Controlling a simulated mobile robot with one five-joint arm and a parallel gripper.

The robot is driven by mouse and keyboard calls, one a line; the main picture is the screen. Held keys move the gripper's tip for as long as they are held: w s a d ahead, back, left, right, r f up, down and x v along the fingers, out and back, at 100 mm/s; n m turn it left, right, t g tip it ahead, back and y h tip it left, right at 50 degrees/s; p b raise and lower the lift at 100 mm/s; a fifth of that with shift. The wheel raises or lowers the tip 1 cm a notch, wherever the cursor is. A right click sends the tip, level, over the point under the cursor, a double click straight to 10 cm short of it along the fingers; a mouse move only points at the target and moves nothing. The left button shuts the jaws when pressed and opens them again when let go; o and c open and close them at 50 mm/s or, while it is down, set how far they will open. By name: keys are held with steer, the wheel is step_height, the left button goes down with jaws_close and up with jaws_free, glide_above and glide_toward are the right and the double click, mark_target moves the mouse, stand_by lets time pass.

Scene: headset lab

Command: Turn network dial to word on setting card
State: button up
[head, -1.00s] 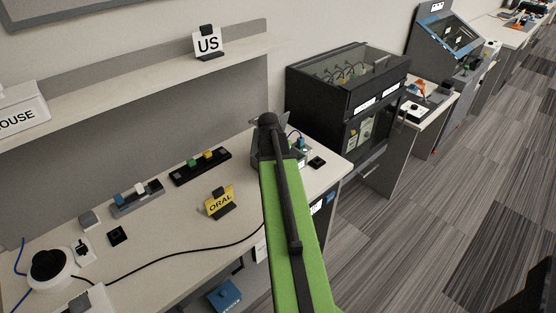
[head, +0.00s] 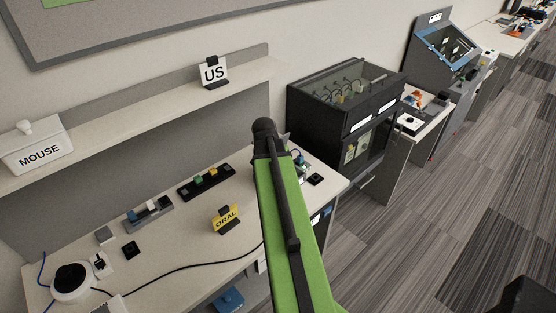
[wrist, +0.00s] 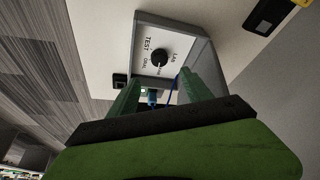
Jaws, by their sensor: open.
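The network dial (wrist: 159,58) is a black round knob on a white panel of a grey box (wrist: 205,50) in the wrist view. In the head view my arm hides most of the box. A yellow card reading ORAL (head: 226,216) stands on the desk. A white card reading US (head: 213,72) stands on the shelf. Neither is marked as the setting card.
A strip with green and yellow blocks (head: 206,182) and a grey block holder (head: 149,212) lie on the desk. A white box reading MOUSE (head: 36,148) is on the shelf. A black cable crosses the desk. A black cabinet (head: 345,110) stands to the right.

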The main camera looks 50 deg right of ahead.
steer(key=p+v, duration=0.3)
steer(key=v, duration=0.2)
steer(key=shift+a+r, duration=0.1)
steer(key=shift+r, duration=0.1)
